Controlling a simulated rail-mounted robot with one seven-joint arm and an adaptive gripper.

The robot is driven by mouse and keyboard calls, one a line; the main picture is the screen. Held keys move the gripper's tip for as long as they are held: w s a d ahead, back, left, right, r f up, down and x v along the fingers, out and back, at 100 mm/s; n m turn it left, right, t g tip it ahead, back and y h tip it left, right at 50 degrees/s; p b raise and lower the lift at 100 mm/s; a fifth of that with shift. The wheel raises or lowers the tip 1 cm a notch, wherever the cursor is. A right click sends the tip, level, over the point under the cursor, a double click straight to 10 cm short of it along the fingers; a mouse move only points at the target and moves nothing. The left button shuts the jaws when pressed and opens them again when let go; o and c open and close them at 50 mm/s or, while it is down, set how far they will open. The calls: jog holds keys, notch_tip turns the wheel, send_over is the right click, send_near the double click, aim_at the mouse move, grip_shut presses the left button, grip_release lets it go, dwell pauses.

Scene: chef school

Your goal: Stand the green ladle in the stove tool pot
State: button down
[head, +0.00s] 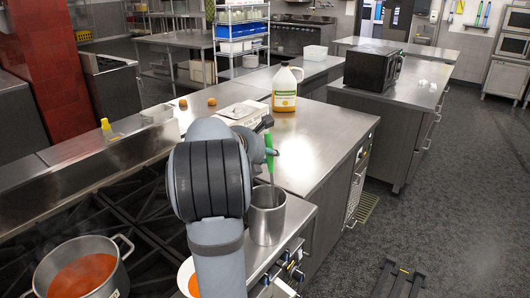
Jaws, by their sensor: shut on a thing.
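The green ladle (269,140) hangs upright, its green handle at the top and its thin metal shaft running down. The steel tool pot (266,220) stands on the metal ledge right of the stove burners. The lower end of the shaft meets the pot's mouth in the picture; the ladle's bowl is hidden, and I cannot tell how deep it sits. My gripper (268,152) is shut on the green handle above the pot. My grey arm hides most of the gripper and part of the pot's left side.
A pot of red soup (84,272) stands on the burners at the lower left. A plate (186,272) is partly behind my arm. A large jug (285,90) and a white box-like item (243,112) stand on the counter behind. The counter right of the ladle is clear.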

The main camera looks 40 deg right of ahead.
jog(key=shift+f, duration=0.1)
jog(key=c, duration=1.4)
grip_release()
jog(key=shift+o, duration=0.5)
jog(key=shift+a, duration=0.1)
jog(key=v, duration=1.2)
